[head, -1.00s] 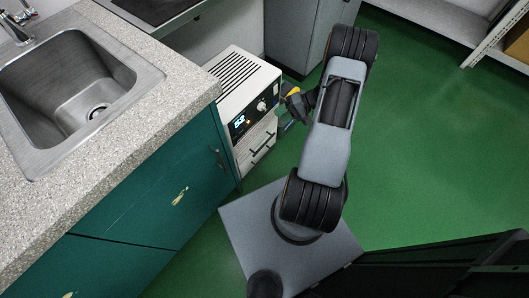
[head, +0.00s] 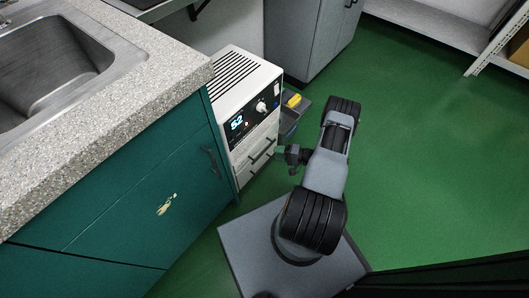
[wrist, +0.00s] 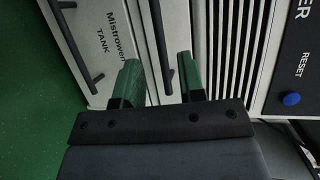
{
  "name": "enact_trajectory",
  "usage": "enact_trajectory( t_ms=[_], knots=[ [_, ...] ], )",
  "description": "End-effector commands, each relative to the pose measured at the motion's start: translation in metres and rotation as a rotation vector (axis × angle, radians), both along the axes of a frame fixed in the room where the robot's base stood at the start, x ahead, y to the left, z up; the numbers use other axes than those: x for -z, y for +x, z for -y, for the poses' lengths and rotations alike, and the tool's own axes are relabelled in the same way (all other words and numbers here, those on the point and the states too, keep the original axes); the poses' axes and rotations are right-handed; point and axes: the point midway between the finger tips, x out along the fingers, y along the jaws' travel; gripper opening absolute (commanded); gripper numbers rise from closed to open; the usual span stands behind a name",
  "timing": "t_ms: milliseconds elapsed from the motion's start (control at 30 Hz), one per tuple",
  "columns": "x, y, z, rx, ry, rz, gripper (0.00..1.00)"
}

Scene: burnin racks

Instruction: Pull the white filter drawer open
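A white machine (head: 240,85) with a lit display stands beside the teal cabinet. Low on its front are white drawer fronts with dark bar handles; one front shows in the head view (head: 250,171). In the wrist view a white front marked "TANK" (wrist: 115,25) has a dark handle (wrist: 72,42) to its left. Another dark handle (wrist: 157,30) lies between the directions of my two green fingers. No filter label is readable. My gripper (wrist: 156,75) is open, its fingers apart with nothing clamped. It also shows in the head view (head: 284,153), just in front of the drawers. I cannot tell whether it touches the handle.
The teal cabinet (head: 130,205) with a sink counter stands left of the machine. A yellow item (head: 293,100) sits at a dark bin right of the machine. A grey cabinet (head: 315,45) is behind. Green floor (head: 430,150) is clear to the right.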

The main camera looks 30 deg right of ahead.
Motion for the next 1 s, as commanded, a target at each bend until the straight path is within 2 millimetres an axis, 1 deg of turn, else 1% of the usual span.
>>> enact_trajectory(
  t_ms=[33, 100, 233, 400, 600, 867, 900, 1000],
  knots=[
    [0.004, 0.006, -0.008, -0.005, -0.001, 0.0, 0.36],
    [0.006, 0.015, -0.017, -0.005, -0.001, 0.0, 0.36],
    [0.009, 0.028, -0.032, -0.004, -0.001, 0.0, 0.36],
    [0.012, 0.04, -0.043, -0.002, -0.001, 0.0, 0.36],
    [0.013, 0.045, -0.05, 0.0, -0.001, -0.001, 0.36],
    [0.012, 0.046, -0.05, 0.0, -0.001, -0.001, 0.36],
    [0.012, 0.046, -0.05, 0.0, -0.001, -0.001, 0.35],
    [0.012, 0.046, -0.05, 0.0, -0.001, -0.001, 0.26]
  ],
)
